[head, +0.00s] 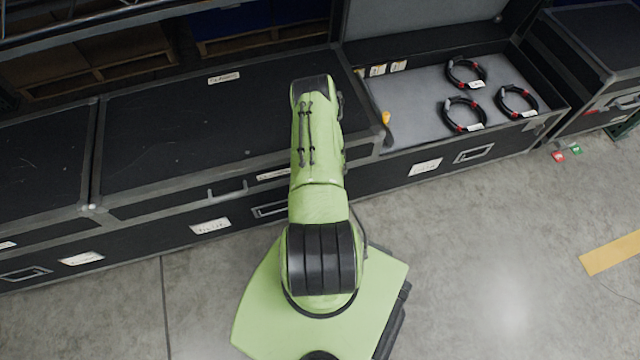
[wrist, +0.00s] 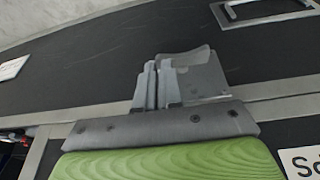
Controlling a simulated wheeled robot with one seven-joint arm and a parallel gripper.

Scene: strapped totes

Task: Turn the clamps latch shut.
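My gripper (wrist: 156,82) shows in the wrist view. Its two grey fingers stand close together above a wide grey bar. A bent grey metal plate (wrist: 203,72), which looks like latch hardware, lies just beyond and to the right of the fingers, on the seam of a black case. I cannot tell whether the fingers touch it or have a part of it between them. In the head view my green arm covers the gripper and the latch. The long closed black case (head: 200,130) lies left of the arm; its lid label (head: 224,78) is too small to read.
An open case (head: 410,105) on the right holds several coiled black cables (head: 465,114), and its lid stands raised. An orange-tipped black piece (head: 386,118) sits at its left edge. Another closed case (head: 45,160) is far left. The concrete floor (head: 480,270) in front is mostly clear.

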